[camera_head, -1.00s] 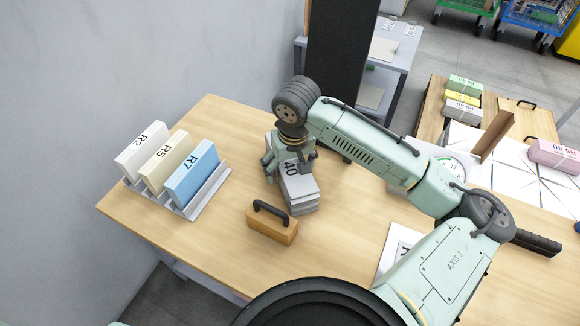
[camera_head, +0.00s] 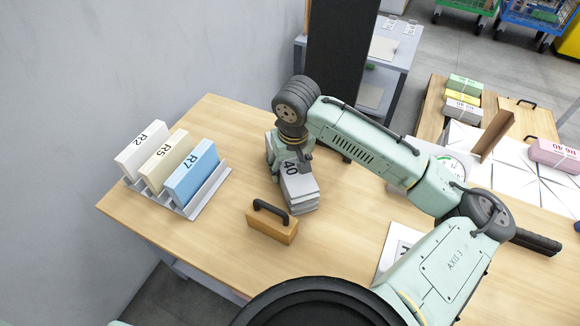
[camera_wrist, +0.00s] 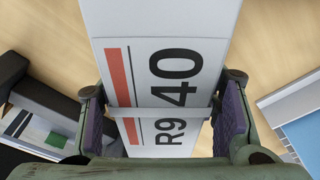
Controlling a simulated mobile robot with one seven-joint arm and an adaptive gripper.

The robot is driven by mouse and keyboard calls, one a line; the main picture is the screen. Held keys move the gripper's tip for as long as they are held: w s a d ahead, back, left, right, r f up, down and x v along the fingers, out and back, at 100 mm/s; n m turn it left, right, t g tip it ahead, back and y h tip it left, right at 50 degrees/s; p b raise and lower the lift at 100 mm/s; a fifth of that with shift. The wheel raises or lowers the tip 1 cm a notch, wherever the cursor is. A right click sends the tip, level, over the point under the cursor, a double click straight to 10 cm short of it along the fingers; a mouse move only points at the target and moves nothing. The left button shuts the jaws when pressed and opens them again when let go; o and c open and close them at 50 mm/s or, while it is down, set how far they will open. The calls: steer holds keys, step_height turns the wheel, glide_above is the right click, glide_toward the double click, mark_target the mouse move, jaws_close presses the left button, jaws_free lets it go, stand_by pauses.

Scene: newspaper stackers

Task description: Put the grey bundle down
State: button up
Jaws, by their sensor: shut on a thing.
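The grey bundle (camera_head: 300,192) is at the middle of the wooden table (camera_head: 225,245), with part of it hidden under my gripper (camera_head: 288,170). In the wrist view the bundle (camera_wrist: 165,22) carries a white label with a red bar and "R9 40", and a pale strap crosses it. My gripper (camera_wrist: 165,118) has one purple-padded finger on each side of the bundle and is shut on it. The bundle lies flat and looks very low at the table top; whether it touches the wood I cannot tell.
A rack (camera_head: 210,200) with bundles R2 (camera_head: 140,150), R5 (camera_head: 163,160) and R7 (camera_head: 192,175) stands at left. A wooden block with a black handle (camera_head: 272,226) is just in front of the bundle. A dark upright panel (camera_head: 340,60) rises behind. Table between rack and bundle is clear.

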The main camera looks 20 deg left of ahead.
jaws_close()
steer(key=shift+r, duration=0.2)
step_height(320, 180, up, 12)
steer(key=shift+f, duration=0.1)
steer(key=s+a+b, duration=0.1)
steer(key=s+a, duration=0.2)
steer(key=s, duration=1.4)
steer(key=shift+s+a, duration=0.2)
steer(key=shift+s, duration=0.15)
